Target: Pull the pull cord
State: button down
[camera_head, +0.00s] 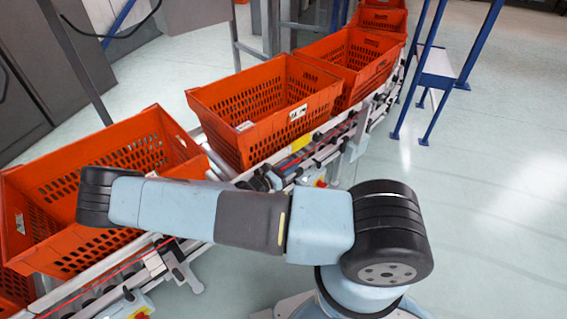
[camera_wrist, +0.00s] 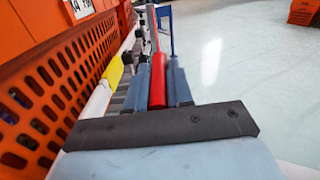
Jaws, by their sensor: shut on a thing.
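The red pull cord (camera_wrist: 157,80) stands out in the wrist view as a thick red length between the two blue-grey fingers of my gripper (camera_wrist: 158,72). My gripper is shut on it beside the conveyor. In the head view a thin red line (camera_head: 120,268) runs along the near side of the conveyor. My gripper cannot be made out in the head view, where my own arm covers the middle of the picture.
Several orange totes (camera_head: 262,85) stand in a row on the curving conveyor (camera_head: 342,137). A tote wall (camera_wrist: 62,82) is close to the left of my gripper. A blue-legged stand (camera_head: 438,65) is at the upper right.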

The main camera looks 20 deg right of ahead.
jog(key=shift+s+d, duration=0.25)
jog(key=shift+s, duration=0.35)
jog(key=shift+s+d, duration=0.25)
jog(key=shift+s, duration=0.35)
jog(key=c, duration=1)
grip_release()
jog(key=v, duration=1.4)
jog(key=shift+w, duration=0.1)
